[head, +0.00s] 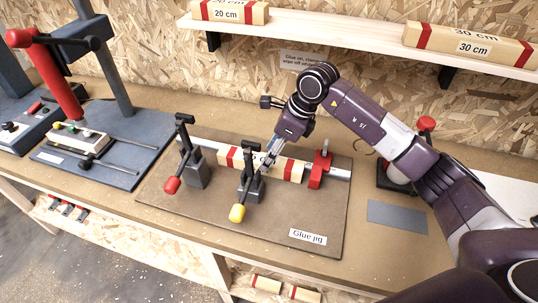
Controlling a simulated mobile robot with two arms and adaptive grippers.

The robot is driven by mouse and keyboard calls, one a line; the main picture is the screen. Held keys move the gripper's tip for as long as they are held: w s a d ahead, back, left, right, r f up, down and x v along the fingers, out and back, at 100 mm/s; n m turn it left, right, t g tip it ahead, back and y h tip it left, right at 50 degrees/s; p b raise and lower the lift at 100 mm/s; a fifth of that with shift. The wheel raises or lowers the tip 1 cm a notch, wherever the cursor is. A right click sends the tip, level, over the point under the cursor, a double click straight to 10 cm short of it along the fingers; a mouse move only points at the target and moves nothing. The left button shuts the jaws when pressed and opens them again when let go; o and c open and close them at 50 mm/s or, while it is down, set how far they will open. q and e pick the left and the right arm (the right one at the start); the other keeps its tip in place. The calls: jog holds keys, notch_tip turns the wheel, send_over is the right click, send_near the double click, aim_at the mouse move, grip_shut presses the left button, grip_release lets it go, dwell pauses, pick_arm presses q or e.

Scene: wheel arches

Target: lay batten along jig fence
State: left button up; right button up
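My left gripper is not in view.
A red-handled clamp (173,185) and a yellow-handled clamp (238,213) stand in front of the batten. A red stop (319,170) stands at its right end. A shelf (340,36) above holds 20 cm and 30 cm battens. A drill-press-like machine (95,160) stands left.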

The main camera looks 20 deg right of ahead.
jog(key=b+v, duration=0.2)
jog(key=v, duration=0.8)
jog(key=shift+d+r, duration=0.2)
jog(key=shift+r, duration=0.1)
